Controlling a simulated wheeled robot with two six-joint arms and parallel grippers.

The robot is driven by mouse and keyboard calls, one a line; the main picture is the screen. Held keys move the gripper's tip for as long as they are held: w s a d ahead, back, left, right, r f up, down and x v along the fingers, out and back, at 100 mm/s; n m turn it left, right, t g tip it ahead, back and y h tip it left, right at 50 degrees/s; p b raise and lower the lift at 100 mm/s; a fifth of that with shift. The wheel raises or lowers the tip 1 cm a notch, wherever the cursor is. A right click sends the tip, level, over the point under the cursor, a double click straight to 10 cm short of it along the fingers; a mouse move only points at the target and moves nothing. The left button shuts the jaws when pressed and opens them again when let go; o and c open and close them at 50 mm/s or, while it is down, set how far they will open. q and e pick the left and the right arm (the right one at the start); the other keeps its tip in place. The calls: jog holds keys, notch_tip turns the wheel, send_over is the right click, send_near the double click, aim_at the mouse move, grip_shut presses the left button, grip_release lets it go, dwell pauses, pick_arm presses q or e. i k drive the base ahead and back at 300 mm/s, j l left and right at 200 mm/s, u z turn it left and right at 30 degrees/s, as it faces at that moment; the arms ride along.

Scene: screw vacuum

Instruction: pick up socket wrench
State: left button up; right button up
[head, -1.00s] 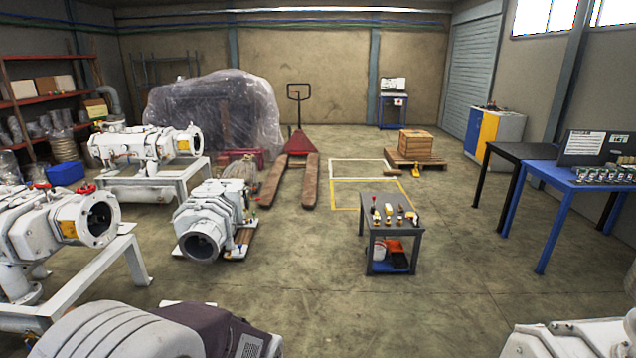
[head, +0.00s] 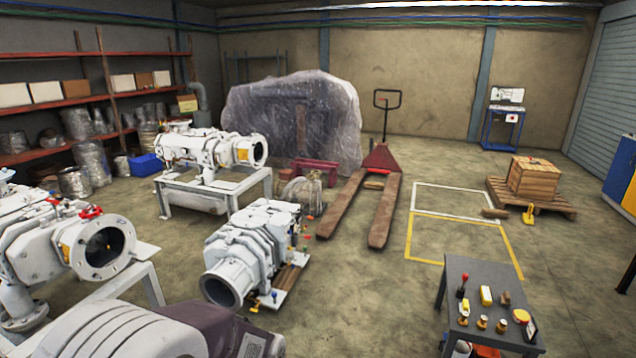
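I cannot make out a socket wrench in the head view. A small dark grey table (head: 475,268) at the lower right bears several small items, too small to name for sure. The table's lower part is cut off by the picture's bottom edge. Neither of my grippers shows in the head view.
White pump machines (head: 245,250) stand at the left and centre-left, some on frames. A red pallet jack (head: 380,205) stands at the centre back. A wooden crate (head: 535,177) sits on a pallet at the right. Floor between the pump and the small table is clear.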

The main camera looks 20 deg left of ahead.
aim_at(54, 201)
jog(key=i+j+u, duration=0.2)
jog(key=i+u, duration=1)
jog(key=u, duration=0.15)
jog(key=i+l+u, duration=0.3)
jog(key=u, duration=0.15)
jog(key=i+j+u, duration=0.25)
jog(key=i+u, duration=0.2)
jog(key=i, duration=0.15)
jog(key=i+u, duration=0.4)
jog(key=i, duration=0.2)
jog(key=i+l+u, duration=0.15)
jog(key=i+u, duration=0.3)
jog(key=i, duration=0.15)
jog(key=i+l+u, duration=0.75)
jog(key=i+l, duration=0.55)
jog(key=i, duration=0.15)
